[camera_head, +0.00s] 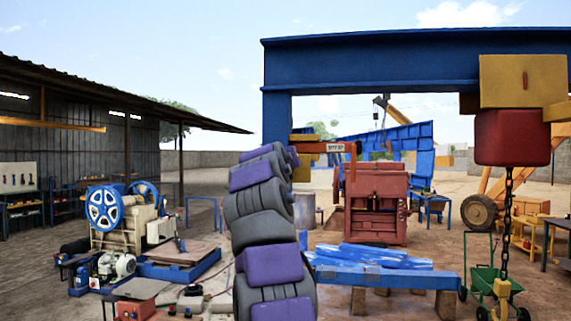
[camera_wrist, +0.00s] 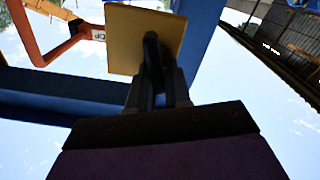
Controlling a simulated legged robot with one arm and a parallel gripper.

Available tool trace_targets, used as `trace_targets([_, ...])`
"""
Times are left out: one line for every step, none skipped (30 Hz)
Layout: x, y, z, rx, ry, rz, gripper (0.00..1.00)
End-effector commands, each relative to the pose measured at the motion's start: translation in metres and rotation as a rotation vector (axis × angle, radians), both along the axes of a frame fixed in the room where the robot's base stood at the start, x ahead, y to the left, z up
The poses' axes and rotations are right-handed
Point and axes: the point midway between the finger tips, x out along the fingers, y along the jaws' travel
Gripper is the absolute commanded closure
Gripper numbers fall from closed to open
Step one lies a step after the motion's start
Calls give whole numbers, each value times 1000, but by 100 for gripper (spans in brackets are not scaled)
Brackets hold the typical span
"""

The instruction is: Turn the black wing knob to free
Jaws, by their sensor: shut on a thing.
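The black wing knob (camera_wrist: 151,52) stands out from a tan-yellow plate (camera_wrist: 122,38) in the wrist view. My gripper (camera_wrist: 157,82) is shut on the knob, with one dark finger on each side of it. The knob's wing looks roughly in line with the fingers, but its exact angle is hard to tell. In the head view my arm rises in the middle and hides the knob and the fingertips.
An orange-red bent bar (camera_wrist: 45,48) with a white label is beside the plate. A blue beam (camera_wrist: 50,98) runs behind it. In the head view a blue gantry (camera_head: 400,62) spans above, with a red block (camera_head: 512,138) and chain hanging at right.

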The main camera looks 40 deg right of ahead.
Motion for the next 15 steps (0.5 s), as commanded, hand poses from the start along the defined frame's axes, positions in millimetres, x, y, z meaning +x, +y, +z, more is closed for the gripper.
trace_targets([2,-2,-6,7,12,-3,100])
trace_targets([2,-2,-6,5,14,-2,100])
trace_targets([2,-2,-6,4,15,-2,100])
trace_targets([2,-2,-6,2,18,-2,100])
trace_targets([2,-2,-6,1,19,-2,100])
trace_targets([2,-1,-6,0,21,-1,100])
trace_targets([2,-1,-6,-2,23,-1,100])
trace_targets([3,-1,-6,-3,25,-1,100])
trace_targets([3,-1,-6,-4,27,-1,100])
trace_targets([3,-1,-6,-6,28,-1,100])
trace_targets([3,-1,-6,-7,30,-1,100])
trace_targets([3,-1,-7,-8,32,-1,100])
trace_targets([3,-1,-7,-10,34,-1,100])
trace_targets([3,-1,-7,-11,35,-1,100])
trace_targets([3,-1,-7,-13,38,-1,100])
